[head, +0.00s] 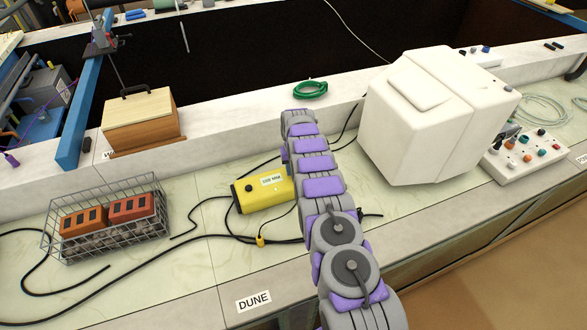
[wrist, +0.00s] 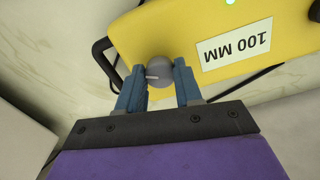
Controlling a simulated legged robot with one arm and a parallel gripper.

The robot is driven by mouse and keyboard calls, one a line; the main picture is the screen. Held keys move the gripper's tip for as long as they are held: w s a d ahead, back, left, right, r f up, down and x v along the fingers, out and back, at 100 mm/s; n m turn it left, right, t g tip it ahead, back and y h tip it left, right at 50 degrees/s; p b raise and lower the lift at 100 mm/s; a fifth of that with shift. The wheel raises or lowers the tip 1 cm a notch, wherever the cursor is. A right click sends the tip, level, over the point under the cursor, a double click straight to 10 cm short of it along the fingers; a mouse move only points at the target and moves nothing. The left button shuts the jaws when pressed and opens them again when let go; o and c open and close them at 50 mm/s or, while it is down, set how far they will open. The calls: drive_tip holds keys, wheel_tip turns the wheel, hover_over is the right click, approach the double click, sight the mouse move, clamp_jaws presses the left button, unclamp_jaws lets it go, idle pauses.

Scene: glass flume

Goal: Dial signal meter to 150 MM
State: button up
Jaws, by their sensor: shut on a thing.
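The yellow signal meter (head: 262,190) lies on the counter left of my arm in the head view. In the wrist view the yellow meter (wrist: 180,30) fills the top, and its white label (wrist: 234,43), upside down, reads 100 MM. A grey round knob (wrist: 159,72) with a pale pointer line is between my gripper's blue fingers (wrist: 159,84). The fingers are closed against the knob's sides. In the head view my arm hides the gripper and part of the meter.
Black cables (head: 215,237) run over the counter around the meter. A wire basket (head: 105,240) with orange boxes stands at left, and a large white box (head: 420,130) at right. A wooden case (head: 140,120) and a green coil (head: 310,90) sit on the ledge behind.

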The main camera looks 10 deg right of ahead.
drive_tip(key=m, duration=0.6)
drive_tip(key=shift+w+d+m, duration=0.1)
drive_tip(key=shift+m, duration=0.2)
drive_tip(key=m, duration=0.6)
idle(0.4)
drive_tip(key=o, duration=1)
drive_tip(key=shift+o, duration=0.2)
wheel_tip(320, 180, up, 17)
drive_tip(key=p, duration=0.1)
drive_tip(key=shift+r+p, duration=0.15)
drive_tip(key=shift+p, duration=0.15)
